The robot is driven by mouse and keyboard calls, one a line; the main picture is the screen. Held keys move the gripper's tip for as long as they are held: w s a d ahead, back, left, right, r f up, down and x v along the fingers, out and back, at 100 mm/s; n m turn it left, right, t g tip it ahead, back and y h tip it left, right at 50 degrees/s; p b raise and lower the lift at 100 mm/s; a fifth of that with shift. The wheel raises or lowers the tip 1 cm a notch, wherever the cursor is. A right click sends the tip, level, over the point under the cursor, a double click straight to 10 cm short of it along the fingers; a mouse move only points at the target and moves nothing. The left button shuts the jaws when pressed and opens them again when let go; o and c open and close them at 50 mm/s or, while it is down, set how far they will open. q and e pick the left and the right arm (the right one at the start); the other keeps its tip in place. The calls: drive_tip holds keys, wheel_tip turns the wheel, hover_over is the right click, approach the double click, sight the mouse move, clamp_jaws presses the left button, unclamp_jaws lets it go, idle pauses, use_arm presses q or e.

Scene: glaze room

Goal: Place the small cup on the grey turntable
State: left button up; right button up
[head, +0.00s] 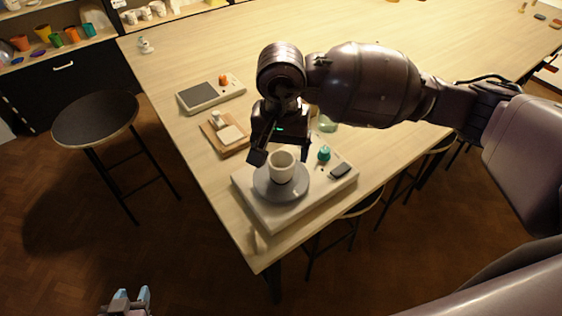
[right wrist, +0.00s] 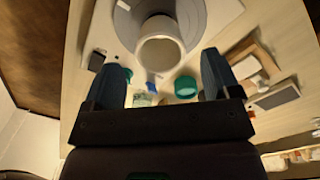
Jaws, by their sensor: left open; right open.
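The small cup (head: 282,166) is white and stands upright on the grey turntable (head: 287,191), close to its middle. The turntable is a round grey disc on a pale base board (head: 268,214). My right gripper (head: 279,156) is open just above and behind the cup, with its fingers apart. In the right wrist view the cup (right wrist: 161,46) lies ahead of the open fingers (right wrist: 172,78), clear of both, with the turntable (right wrist: 128,22) behind it. My left gripper (head: 127,300) is open and empty at the bottom left, low beside the table.
A teal-topped bottle (head: 323,154) and a dark block (head: 343,170) sit on the base board's right side. A wooden board with a white block (head: 230,134) and a grey scale (head: 209,94) lie further left. A stool (head: 95,118) stands left of the table.

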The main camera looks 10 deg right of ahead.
wheel_tip(320, 180, up, 6)
idle(0.4)
idle(0.3)
